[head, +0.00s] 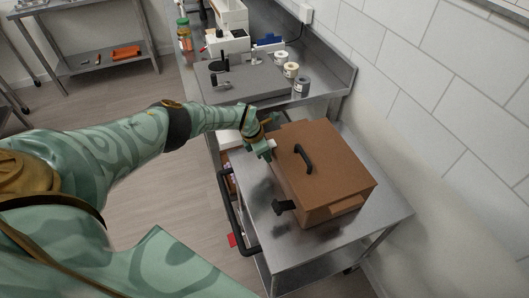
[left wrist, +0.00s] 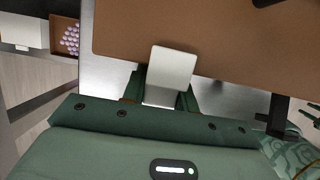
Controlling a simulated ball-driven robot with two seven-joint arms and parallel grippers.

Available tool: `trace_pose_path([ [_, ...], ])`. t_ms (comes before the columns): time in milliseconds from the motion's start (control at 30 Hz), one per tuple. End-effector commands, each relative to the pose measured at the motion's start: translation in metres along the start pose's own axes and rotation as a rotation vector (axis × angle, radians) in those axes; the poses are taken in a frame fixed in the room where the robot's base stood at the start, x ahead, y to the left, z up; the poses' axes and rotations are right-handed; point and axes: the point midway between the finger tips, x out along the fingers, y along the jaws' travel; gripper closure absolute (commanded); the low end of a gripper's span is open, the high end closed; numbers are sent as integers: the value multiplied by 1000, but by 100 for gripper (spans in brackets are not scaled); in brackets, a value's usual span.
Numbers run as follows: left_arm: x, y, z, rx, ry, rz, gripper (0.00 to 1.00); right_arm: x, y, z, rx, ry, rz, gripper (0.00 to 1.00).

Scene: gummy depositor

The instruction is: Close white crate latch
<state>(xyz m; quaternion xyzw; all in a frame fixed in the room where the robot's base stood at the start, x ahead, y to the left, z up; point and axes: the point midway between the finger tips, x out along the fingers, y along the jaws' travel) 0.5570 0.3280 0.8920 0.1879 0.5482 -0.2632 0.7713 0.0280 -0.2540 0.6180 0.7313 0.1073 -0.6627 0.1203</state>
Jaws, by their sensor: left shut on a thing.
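The brown crate (head: 321,167) stands on a steel cart, its lid (left wrist: 215,30) lying on top with a black handle (head: 303,158). The white latch (left wrist: 172,68) sits at the lid's edge, on the side facing my left arm. My left gripper (head: 264,148) is at this latch, its fingers (left wrist: 163,96) shut on it from both sides. The fingers partly hide the latch's lower part. A black latch (head: 284,207) sticks out from the crate's near side; it also shows in the left wrist view (left wrist: 278,115). My right gripper cannot be made out.
The steel cart (head: 376,218) has a dark push handle (head: 237,214) at its left. A steel counter behind holds a grey board (head: 241,79), several small jars and a white machine (head: 228,42). A tiled wall is on the right; bare floor is on the left.

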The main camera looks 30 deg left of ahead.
Motion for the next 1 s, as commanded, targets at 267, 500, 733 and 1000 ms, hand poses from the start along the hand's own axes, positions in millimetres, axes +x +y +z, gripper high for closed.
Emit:
trace_pose_path([
  [267,1,-2,-1,2,1,-3,49,0,0,0,0,0,0,64],
  [500,-2,-1,0,1,1,-2,49,-2,0,0,-1,0,0,64],
  [733,-42,0,2,3,0,0,49,-33,1,-6,-1,8,1,64],
  [1000,-115,0,2,4,-1,-2,49,-73,2,-13,-1,15,2,64],
])
